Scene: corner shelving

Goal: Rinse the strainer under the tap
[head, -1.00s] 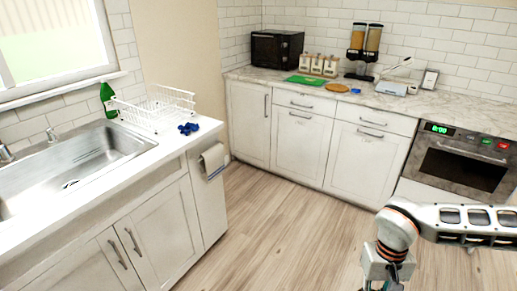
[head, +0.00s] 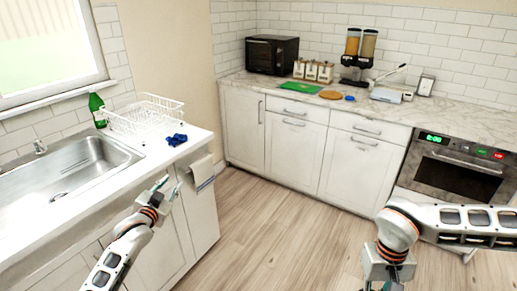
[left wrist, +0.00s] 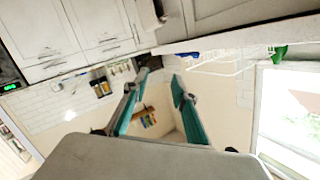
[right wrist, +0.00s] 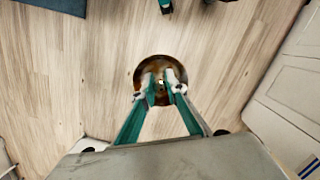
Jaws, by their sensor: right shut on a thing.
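The sink (head: 98,168) is a steel basin in the left counter in the head view. A small chrome tap (head: 39,147) stands at its back edge. A round brownish metal piece (right wrist: 158,64), seemingly the strainer, is between the fingertips of my right gripper (right wrist: 161,88) in the right wrist view, held over the floor. My right gripper is shut on it; the strainer is out of the head view. My left gripper (head: 167,188) is in front of the left counter's edge; its fingers (left wrist: 160,92) are apart and empty in the left wrist view.
A white dish rack (head: 147,112), a green bottle (head: 97,112) and a blue item (head: 176,140) stand right of the sink. A towel (head: 202,172) hangs on the cabinet end. The wooden floor (head: 260,220) between the counters is clear.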

